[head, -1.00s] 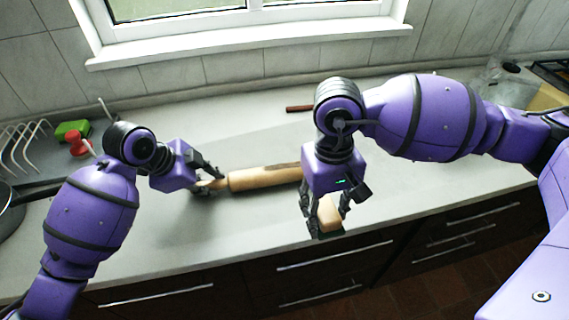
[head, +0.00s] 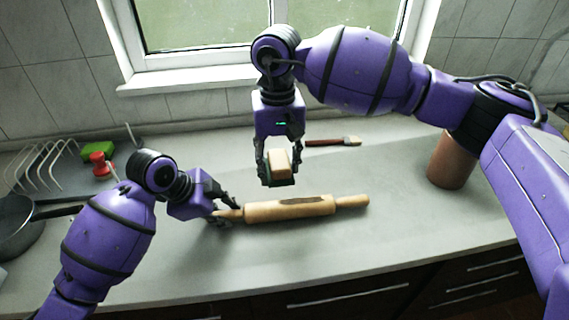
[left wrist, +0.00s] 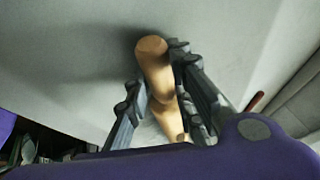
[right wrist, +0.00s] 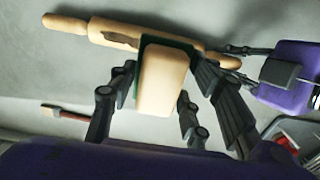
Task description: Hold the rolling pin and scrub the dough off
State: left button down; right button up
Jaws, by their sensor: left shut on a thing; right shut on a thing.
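The wooden rolling pin (head: 262,212) lies on the grey counter, with a brown dough patch (head: 302,201) on its barrel. My left gripper (head: 228,213) is shut on its left handle; the handle also shows between the fingers in the left wrist view (left wrist: 153,60). My right gripper (head: 279,172) is shut on a scrub brush (head: 279,162) with a pale wooden block and a dark green underside. The brush is held above and behind the pin, apart from it. In the right wrist view the brush (right wrist: 162,80) overlaps the pin (right wrist: 105,33) and its dough patch.
A brush with a dark red handle (head: 325,142) lies behind the pin. A brown cylinder (head: 450,160) stands at the right. A wire rack (head: 55,160), green sponge (head: 97,149), red object (head: 101,163) and pan (head: 16,225) are at the left. The front counter is clear.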

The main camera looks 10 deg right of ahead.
aim_at(280, 203)
notch_tip(280, 203, down, 9)
dwell(0.5)
jog(key=shift+f, duration=0.55)
dwell(0.5)
jog(key=shift+s+d+r, duration=0.1)
jog(key=shift+d, duration=5)
jog(key=shift+a, duration=5.1)
notch_tip(280, 203, up, 13)
jog(key=shift+f, duration=0.1)
